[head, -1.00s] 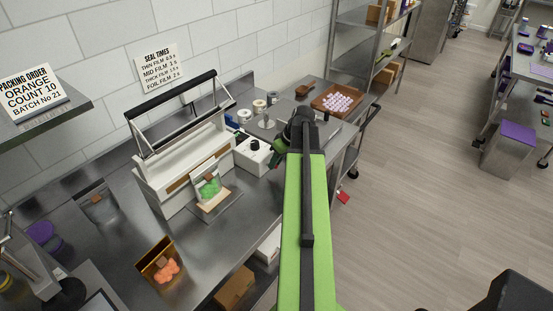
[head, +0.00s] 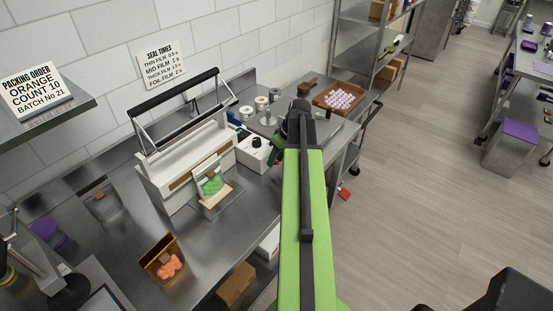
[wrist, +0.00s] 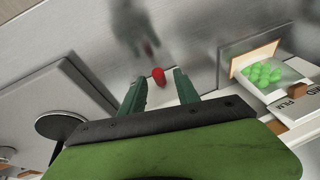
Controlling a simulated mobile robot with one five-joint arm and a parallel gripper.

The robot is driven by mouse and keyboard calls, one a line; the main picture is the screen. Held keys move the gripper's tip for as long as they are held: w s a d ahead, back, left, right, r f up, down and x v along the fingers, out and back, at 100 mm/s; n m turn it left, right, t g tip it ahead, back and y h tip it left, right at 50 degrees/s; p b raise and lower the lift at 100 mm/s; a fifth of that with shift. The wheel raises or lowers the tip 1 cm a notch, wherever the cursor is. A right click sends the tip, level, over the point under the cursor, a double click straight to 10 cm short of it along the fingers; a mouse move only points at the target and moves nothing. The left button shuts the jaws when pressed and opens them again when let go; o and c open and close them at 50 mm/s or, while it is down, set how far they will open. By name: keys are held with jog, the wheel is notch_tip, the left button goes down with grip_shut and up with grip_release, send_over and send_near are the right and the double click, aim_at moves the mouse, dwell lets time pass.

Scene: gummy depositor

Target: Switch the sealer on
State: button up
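The sealer (head: 185,165) is a long white machine with a raised black handle bar, standing on the steel bench. A white box (head: 252,153) with a black knob stands at its right end. My gripper (head: 276,154) is at the right side of this box, partly hidden by my arm. In the wrist view my gripper (wrist: 158,78) is open, its two dark green fingers apart. A small red switch-like part (wrist: 158,75) shows between the fingertips, at the edge of a white surface. I cannot tell whether the fingers touch it, nor its on or off state.
A pouch of green gummies (head: 211,183) leans at the sealer's front. Tape rolls (head: 261,104) and a tray of pale gummies (head: 325,98) are behind.

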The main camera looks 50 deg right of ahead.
jog(key=p+v, duration=1.6)
jog(key=v, duration=0.1)
jog(key=shift+r+p, duration=0.2)
jog(key=shift+p, duration=0.1)
